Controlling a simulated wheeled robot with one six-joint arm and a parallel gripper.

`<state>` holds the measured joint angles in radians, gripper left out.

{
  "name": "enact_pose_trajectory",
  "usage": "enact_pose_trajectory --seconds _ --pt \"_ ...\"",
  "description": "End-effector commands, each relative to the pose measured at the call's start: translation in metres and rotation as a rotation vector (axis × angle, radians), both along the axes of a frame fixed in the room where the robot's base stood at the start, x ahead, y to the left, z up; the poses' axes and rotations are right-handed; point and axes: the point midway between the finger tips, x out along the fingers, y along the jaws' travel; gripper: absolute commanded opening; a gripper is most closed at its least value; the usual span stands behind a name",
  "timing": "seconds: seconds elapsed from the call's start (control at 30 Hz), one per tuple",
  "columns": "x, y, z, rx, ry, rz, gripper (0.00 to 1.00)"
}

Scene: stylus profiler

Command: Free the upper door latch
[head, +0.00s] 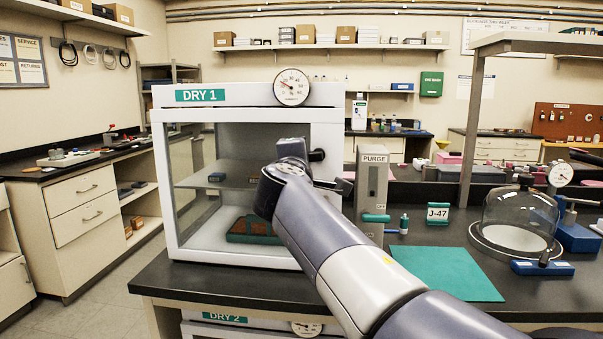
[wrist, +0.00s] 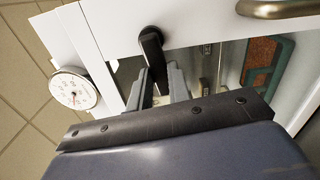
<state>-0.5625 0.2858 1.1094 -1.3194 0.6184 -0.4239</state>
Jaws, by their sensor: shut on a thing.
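The dry cabinet marked DRY 1 (head: 244,94) stands on the dark bench with its glazed door closed, as far as I can tell. The upper door latch (head: 317,155) is a black lever at the right edge of the door. In the wrist view the latch (wrist: 151,42) runs down from its round pivot in between my grey fingers. My gripper (wrist: 160,80) is shut on the latch's lower part. In the head view my gripper (head: 300,160) is at the latch, and my arm hides the lower right of the door.
A grey PURGE box (head: 372,190) stands close to the right of the cabinet. A dial gauge (head: 292,87) sits on the cabinet top and shows in the wrist view (wrist: 74,90). A metal handle (wrist: 275,8) is near the latch. A green mat (head: 447,274) and glass bell jar (head: 519,222) are farther right.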

Motion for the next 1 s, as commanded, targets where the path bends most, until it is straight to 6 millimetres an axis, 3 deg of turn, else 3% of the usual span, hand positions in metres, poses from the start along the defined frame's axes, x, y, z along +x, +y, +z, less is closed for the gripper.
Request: enact_pose_trajectory --seconds 0.3,0.83,0.87,1.0 --pt "0.0001 0.0003 0.0031 0.115 -0.004 0.0 0.0" --pt "0.0001 0.0001 0.0047 0.136 -0.005 -0.001 0.0" --pt "0.0001 0.0001 0.0047 0.136 -0.005 -0.001 0.2" --pt "0.0001 0.0001 0.0047 0.135 -0.005 -0.001 0.31"
